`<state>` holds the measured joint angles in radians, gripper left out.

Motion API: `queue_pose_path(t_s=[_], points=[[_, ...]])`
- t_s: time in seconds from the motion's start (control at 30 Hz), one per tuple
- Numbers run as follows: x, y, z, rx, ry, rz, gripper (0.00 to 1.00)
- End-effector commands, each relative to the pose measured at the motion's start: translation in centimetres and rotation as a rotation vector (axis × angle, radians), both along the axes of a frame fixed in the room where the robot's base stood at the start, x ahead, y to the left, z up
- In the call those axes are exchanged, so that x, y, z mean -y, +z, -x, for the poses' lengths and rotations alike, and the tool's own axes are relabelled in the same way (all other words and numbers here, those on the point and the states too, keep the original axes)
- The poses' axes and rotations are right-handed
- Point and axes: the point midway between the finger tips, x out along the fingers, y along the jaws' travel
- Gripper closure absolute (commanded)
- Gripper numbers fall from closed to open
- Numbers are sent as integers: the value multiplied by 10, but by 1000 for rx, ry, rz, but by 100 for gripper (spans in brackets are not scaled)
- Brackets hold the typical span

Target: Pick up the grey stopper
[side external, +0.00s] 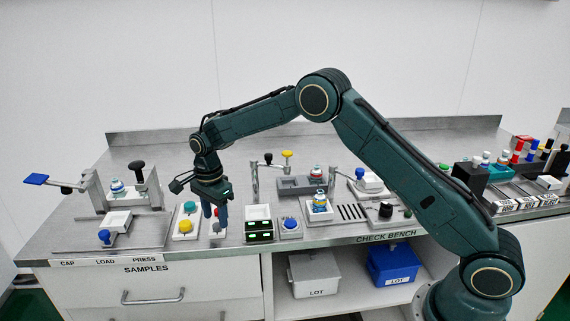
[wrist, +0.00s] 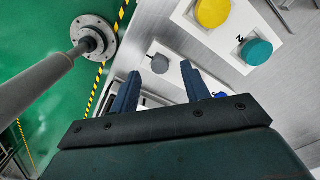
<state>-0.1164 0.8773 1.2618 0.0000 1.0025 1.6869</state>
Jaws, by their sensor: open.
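A grey round-topped piece, which looks like the grey stopper (wrist: 159,64), sits on a small white plate in the wrist view. It appears in the gap between the fingertips. In the side view the stopper (side external: 217,227) is small and partly hidden by the fingers, just below them. My gripper (side external: 214,211) points down over the front left of the bench. In the wrist view my gripper (wrist: 160,74) is open with its two blue fingers apart and nothing held. I cannot tell how far the tips are above the stopper.
A white plate with a yellow knob (wrist: 212,12) and a teal knob (wrist: 257,52) lies close by. A green-lit display box (side external: 259,229) and a blue button (side external: 290,224) stand to the right. The bench's front edge is near.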

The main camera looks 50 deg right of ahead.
Motion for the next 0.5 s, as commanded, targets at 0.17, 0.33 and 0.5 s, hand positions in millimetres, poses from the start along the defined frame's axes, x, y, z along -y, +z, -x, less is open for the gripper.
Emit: queue_pose_path(t_s=[0.17,0.33,0.5], points=[[0,-19,0,-1,0,0,53],[0,-24,0,-1,0,0,53],[0,-24,0,-1,0,0,53]])
